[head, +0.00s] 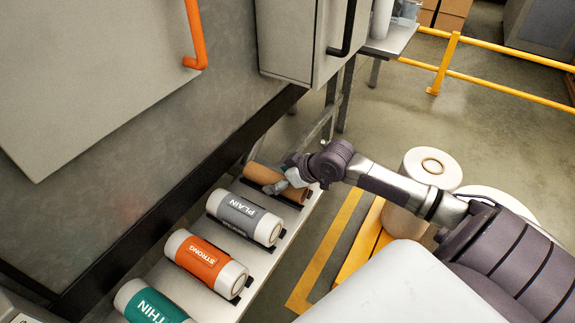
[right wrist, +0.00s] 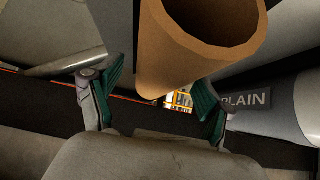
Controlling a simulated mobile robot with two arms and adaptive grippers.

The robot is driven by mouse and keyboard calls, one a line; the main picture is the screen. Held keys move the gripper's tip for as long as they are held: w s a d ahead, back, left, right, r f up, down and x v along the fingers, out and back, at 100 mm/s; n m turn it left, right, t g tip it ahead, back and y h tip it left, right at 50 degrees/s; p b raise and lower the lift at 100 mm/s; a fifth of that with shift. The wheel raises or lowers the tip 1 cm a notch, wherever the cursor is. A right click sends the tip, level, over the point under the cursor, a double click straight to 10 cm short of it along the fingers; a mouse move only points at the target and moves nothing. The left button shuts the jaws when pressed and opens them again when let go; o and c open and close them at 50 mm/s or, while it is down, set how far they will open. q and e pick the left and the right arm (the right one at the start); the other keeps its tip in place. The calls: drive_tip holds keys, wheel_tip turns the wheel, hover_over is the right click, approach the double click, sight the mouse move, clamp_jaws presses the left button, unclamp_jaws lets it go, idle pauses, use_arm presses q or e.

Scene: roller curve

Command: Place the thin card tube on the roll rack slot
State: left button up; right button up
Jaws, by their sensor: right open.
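The brown card tube (head: 261,174) lies at the far end of the roll rack (head: 228,255), on a dark slot support (head: 288,200) beyond the grey PLAIN roll. My right gripper (head: 284,182) is open at the tube's near end. In the right wrist view the tube (right wrist: 185,75) shows its hollow end toward the camera, between and above the spread green-padded fingers (right wrist: 158,100). I cannot tell whether either pad touches it. The tube's underside is mostly hidden. My left gripper is out of view.
The PLAIN roll (head: 245,218), orange STRONG roll (head: 206,264) and teal THIN roll (head: 150,303) fill the nearer slots. A grey cabinet (head: 110,75) with an orange handle stands left of the rack. Large white rolls (head: 422,185) stand on the right. Yellow rails (head: 447,65) stand behind.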

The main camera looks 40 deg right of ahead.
drive_tip(key=p+v, duration=0.1)
drive_tip(key=v, duration=0.8)
drive_tip(key=shift+s+d+r, duration=0.1)
drive_tip(key=shift+s+r, duration=0.15)
drive_tip(key=shift+s, duration=0.05)
drive_tip(key=shift+p+v, duration=0.5)
drive_tip(key=shift+v, duration=0.45)
drive_tip(key=shift+w, duration=0.1)
